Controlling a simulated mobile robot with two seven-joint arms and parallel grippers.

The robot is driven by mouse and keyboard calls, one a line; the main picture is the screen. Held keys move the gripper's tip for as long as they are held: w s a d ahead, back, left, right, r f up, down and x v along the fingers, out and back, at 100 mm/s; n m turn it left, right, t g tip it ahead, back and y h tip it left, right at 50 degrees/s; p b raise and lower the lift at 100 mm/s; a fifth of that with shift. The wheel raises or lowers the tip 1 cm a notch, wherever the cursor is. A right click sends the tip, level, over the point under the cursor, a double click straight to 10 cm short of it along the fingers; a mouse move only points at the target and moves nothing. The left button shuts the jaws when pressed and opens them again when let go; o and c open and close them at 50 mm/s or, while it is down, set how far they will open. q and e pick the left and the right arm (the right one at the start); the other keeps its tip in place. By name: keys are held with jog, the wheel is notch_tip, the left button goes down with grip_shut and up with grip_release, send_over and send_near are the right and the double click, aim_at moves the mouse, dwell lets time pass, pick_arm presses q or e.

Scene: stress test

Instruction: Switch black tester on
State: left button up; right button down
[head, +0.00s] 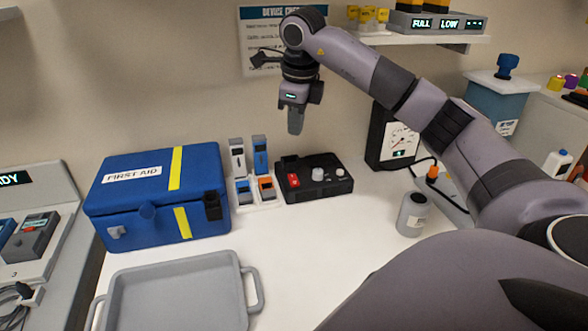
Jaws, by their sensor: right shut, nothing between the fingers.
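A low black box (318,189) stands on the white table against the back wall. It has a red switch (294,181) at its left and a pale round knob (318,174) in its middle; the switch's position is too small to tell. A black upright unit (378,139) with a round dial (401,138) and a small lit display stands farther right; I cannot tell which of the two is the tester. My right gripper (296,128) is shut and empty, pointing down in the air above the low black box, apart from it. My left gripper is out of view.
A blue first aid box (135,213) and small blue and orange devices (265,188) stand left of the low black box. A grey tray (180,290) lies in front. A grey bottle (413,215) stands at right, near a cable. A shelf (440,39) hangs above.

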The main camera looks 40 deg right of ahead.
aim_at(292, 175)
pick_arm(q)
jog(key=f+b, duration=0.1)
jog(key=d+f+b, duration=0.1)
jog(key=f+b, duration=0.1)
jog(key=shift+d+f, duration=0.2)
pick_arm(e)
jog(key=n, duration=0.8)
jog(key=n+t, duration=0.1)
jog(key=n, duration=0.7)
jog(key=s+n, duration=0.1)
jog(key=n, duration=0.7)
jog(key=shift+a+h, duration=0.15)
jog(key=shift+h, duration=0.25)
jog(key=shift+f, duration=0.15)
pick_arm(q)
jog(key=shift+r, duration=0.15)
pick_arm(e)
jog(key=x, duration=1.4)
jog(key=shift+a, duration=0.3)
